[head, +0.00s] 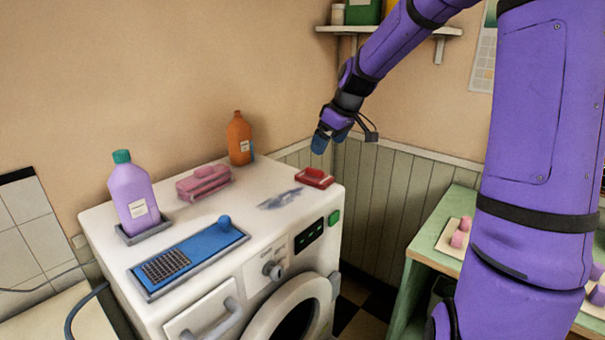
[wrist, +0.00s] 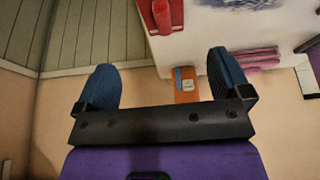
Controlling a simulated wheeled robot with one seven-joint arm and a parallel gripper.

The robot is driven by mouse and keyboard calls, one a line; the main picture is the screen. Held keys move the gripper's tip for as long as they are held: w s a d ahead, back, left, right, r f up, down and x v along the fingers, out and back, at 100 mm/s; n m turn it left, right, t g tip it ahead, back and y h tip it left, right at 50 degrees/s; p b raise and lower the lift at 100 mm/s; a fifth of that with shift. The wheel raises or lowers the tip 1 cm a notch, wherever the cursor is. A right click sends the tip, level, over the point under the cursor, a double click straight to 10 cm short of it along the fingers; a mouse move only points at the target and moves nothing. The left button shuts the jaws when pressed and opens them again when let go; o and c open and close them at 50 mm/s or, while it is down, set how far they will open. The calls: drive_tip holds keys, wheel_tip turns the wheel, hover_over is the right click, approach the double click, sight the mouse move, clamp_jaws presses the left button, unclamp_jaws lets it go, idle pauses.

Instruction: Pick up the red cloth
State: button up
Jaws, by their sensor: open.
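The red cloth (head: 314,178) looks like a small folded red bundle on the far right corner of the washing machine top (head: 265,228). In the wrist view a red piece, which seems to be the cloth (wrist: 164,38), shows at the top, near the machine's edge. My gripper (head: 326,143) has blue fingertips and hangs in the air above and slightly right of the cloth, apart from it. In the wrist view my gripper (wrist: 160,78) has its fingers wide apart with nothing held between them.
A pink folded bundle (head: 203,182), an orange bottle (head: 239,138), a purple bottle (head: 135,198) and a blue board (head: 188,257) stand on the machine. A grey-blue smear (head: 282,198) lies beside the cloth. A panelled wall (head: 385,185) is close behind. A green table (head: 425,250) stands right.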

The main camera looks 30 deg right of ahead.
sight(315, 169)
drive_tip(key=x, duration=0.5)
drive_tip(key=shift+w+f, duration=0.1)
drive_tip(key=shift+a+x, duration=0.2)
drive_tip(key=shift+x, duration=2.5)
drive_tip(key=c, duration=1)
drive_tip(key=shift+r, duration=0.7)
wheel_tip(315, 169, up, 2)
drive_tip(key=s+a, duration=0.1)
drive_tip(key=s, duration=0.4)
drive_tip(key=s+a+r, duration=0.1)
drive_tip(key=s, duration=1)
drive_tip(key=shift+a+r, duration=0.25)
drive_tip(key=shift+a, duration=0.15)
